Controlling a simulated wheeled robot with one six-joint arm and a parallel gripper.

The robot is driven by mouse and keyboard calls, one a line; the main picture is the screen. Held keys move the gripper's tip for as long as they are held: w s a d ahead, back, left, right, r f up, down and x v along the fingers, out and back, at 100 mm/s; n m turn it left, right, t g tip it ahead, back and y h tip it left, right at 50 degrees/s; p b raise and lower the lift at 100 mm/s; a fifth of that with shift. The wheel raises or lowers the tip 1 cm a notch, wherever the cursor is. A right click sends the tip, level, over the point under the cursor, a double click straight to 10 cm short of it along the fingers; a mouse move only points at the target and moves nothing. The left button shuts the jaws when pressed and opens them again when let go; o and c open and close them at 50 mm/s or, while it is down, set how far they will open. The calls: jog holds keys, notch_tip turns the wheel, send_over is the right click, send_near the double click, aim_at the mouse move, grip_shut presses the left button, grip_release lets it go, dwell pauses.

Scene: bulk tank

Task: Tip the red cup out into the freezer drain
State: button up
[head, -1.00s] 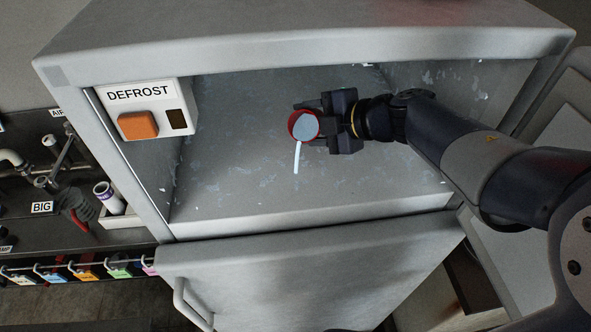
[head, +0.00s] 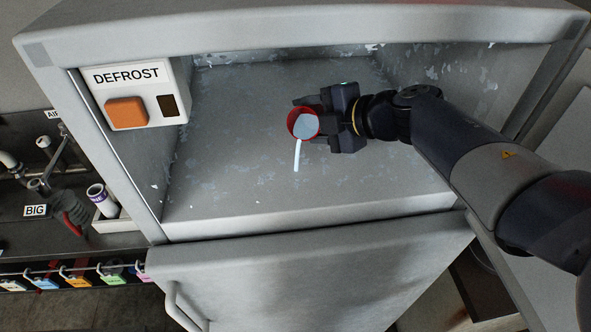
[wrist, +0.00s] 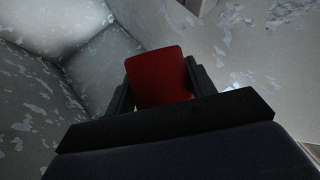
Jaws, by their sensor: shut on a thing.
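The red cup (head: 293,124) is held inside the open freezer compartment, tilted over with its mouth toward the head camera. Pale liquid (head: 306,126) shows in its mouth, and a thin pale stream (head: 297,156) runs down from its lower rim. My gripper (head: 318,120) is shut on the cup from its right side. In the wrist view the red cup (wrist: 158,78) sits between the two dark fingers. I cannot make out a drain opening under the stream in either view.
The freezer floor (head: 230,200) is frosty and otherwise clear. A DEFROST box (head: 140,93) with an orange button (head: 127,113) is on the left of the opening. The freezer door (head: 310,270) hangs open in front. A bench with pipes and coloured padlocks (head: 78,275) is at left.

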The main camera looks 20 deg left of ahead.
jog(key=shift+s+f+n+t+b, duration=0.1)
jog(key=shift+f+n+t+b, duration=0.25)
jog(key=shift+b, duration=1.45)
jog(key=shift+s+r, duration=0.15)
jog(key=shift+r, duration=0.05)
jog(key=shift+s+r+n+t+b, duration=0.2)
jog(key=shift+s+n+t+b, duration=0.25)
jog(key=shift+s+n+b, duration=0.15)
jog(key=shift+s+f+n+t+y+b, duration=0.15)
jog(key=shift+f+n+t+y+b, duration=0.25)
jog(key=shift+b, duration=1.3)
jog(key=r+p, duration=0.1)
jog(key=p, duration=0.1)
jog(key=m+p, duration=0.1)
jog(key=p, duration=0.1)
jog(key=shift+w+r+g, duration=0.2)
jog(key=shift+r+g, duration=0.1)
jog(key=shift+r, duration=0.1)
jog(key=shift+w+f+m+g+h, duration=0.3)
jog(key=shift+w+f+m+g, duration=0.2)
jog(key=shift+w+f, duration=0.25)
jog(key=g+p, duration=0.1)
jog(key=p, duration=0.4)
jog(key=shift+w+r+m, duration=0.1)
jog(key=shift+r+m, duration=0.25)
jog(key=shift+r, duration=0.05)
jog(key=shift+r+p, duration=0.15)
jog(key=shift+p, duration=1)
